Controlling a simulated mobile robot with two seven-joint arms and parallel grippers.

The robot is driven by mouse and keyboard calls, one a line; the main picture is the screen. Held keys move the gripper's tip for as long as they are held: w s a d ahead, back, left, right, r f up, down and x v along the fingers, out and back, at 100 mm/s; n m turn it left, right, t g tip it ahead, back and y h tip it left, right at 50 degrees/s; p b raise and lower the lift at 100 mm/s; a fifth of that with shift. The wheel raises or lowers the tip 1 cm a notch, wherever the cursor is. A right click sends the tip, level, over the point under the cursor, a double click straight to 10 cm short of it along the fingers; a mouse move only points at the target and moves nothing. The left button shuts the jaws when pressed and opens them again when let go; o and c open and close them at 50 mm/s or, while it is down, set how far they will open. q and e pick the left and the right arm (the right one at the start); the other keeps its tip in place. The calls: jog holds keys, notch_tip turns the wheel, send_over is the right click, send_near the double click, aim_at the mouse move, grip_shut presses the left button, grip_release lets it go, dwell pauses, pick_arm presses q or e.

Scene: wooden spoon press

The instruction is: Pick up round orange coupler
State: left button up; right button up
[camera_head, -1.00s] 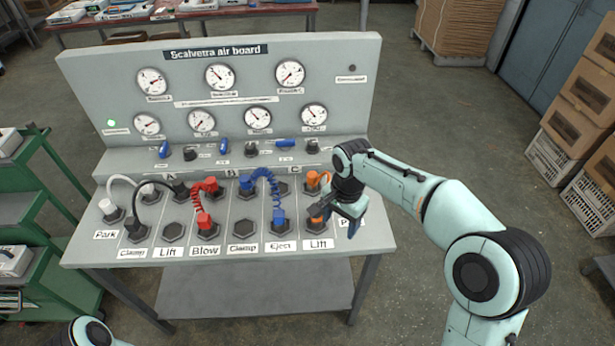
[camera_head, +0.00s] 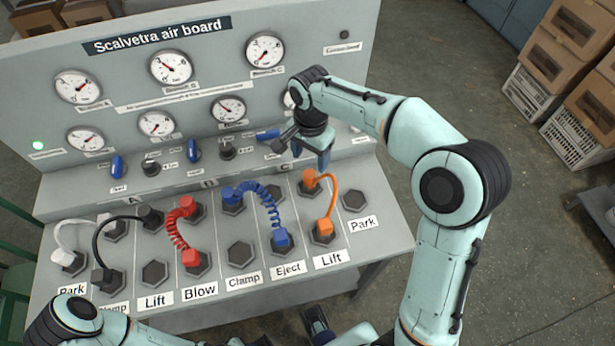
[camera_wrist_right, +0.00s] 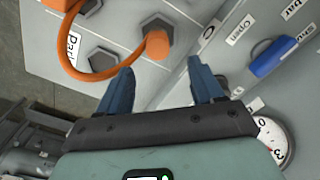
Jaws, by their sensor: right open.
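An orange hose (camera_head: 333,195) arches between two orange couplers on the sloped board. The rear coupler (camera_head: 309,180) sits below the letter C; it looks rounded in the right wrist view (camera_wrist_right: 157,43). The front coupler (camera_head: 323,229) sits on the socket above a Lift label and looks more square. My right gripper (camera_head: 311,158) is open and empty, just behind the rear coupler. In the wrist view its two blue fingers (camera_wrist_right: 163,85) point toward that coupler, with a gap between. My left gripper (camera_head: 318,322) is only partly visible at the bottom edge.
A blue coiled hose (camera_head: 268,195) and a red coiled hose (camera_head: 174,225) are plugged in to the left. An empty Park socket (camera_head: 354,197) lies right of the orange hose. Blue valve levers (camera_head: 268,134) and the upright gauge panel (camera_head: 120,65) stand behind.

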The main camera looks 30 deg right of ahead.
aim_at(310, 173)
notch_tip(310, 173, down, 4)
jog(key=shift+f, duration=0.15)
notch_tip(310, 173, down, 5)
jog(key=shift+s+a+f+b, duration=0.1)
jog(key=shift+s+b, duration=0.05)
jog(key=shift+b, duration=0.3)
jog(key=shift+c, duration=0.4)
jog(key=c, duration=1.1)
jog(key=shift+r, duration=0.2)
